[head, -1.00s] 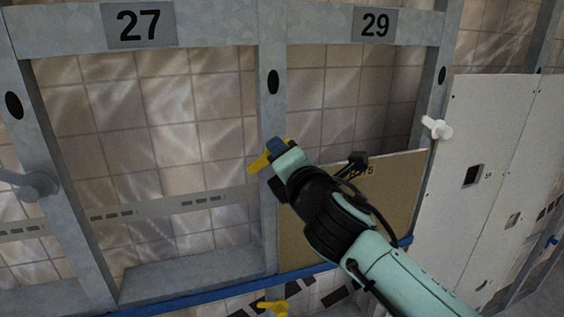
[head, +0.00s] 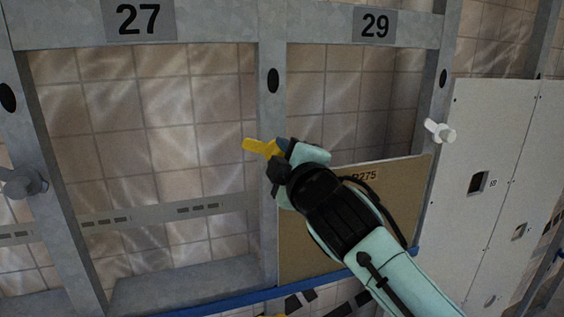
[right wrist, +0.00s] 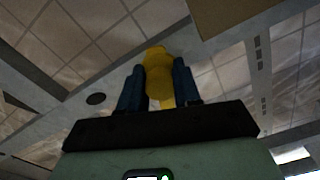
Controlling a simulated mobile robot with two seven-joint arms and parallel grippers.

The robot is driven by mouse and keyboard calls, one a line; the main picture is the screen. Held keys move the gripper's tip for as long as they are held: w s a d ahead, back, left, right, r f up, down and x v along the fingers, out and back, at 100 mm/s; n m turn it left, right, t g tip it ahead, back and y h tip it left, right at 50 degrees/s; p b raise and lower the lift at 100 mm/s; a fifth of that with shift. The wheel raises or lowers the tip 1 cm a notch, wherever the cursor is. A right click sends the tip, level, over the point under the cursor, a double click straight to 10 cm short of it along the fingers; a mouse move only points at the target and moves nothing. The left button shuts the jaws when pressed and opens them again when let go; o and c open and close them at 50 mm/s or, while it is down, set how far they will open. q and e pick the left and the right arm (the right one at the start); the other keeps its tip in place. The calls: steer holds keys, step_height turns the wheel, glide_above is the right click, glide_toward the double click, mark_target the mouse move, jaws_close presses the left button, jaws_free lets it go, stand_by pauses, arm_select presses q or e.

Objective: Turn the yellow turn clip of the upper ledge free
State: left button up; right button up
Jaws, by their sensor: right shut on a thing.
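The yellow turn clip (head: 259,147) sits on the grey upright between bay 27 and bay 29 in the head view. Its free end points left, nearly level and slightly raised. My right gripper (head: 281,155) is at the clip and shut on it. In the right wrist view the clip (right wrist: 158,72) shows between the two blue fingers of my right gripper (right wrist: 159,92). The upper ledge cannot be told apart for certain. The clip's pivot is partly hidden behind the gripper. My left gripper is not in view.
A tan panel (head: 395,205) stands in bay 29, right of the upright, partly behind my right arm. A white clip (head: 439,131) is on the right upright and a grey one (head: 22,182) on the left upright. A blue rail (head: 210,300) runs below. Bay 27 is open.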

steer(key=shift+d+m+b, duration=0.1)
steer(key=shift+m+b, duration=0.2)
steer(key=shift+m, duration=0.6)
steer(key=o, duration=1.1)
steer(key=shift+c, duration=0.2)
steer(key=shift+s, duration=0.1)
steer(key=shift+s+d, duration=0.1)
steer(key=shift+s, duration=0.2)
steer(key=b+v, duration=0.4)
steer(key=v, duration=0.8)
steer(key=shift+s, duration=0.25)
steer(key=shift+d, duration=0.15)
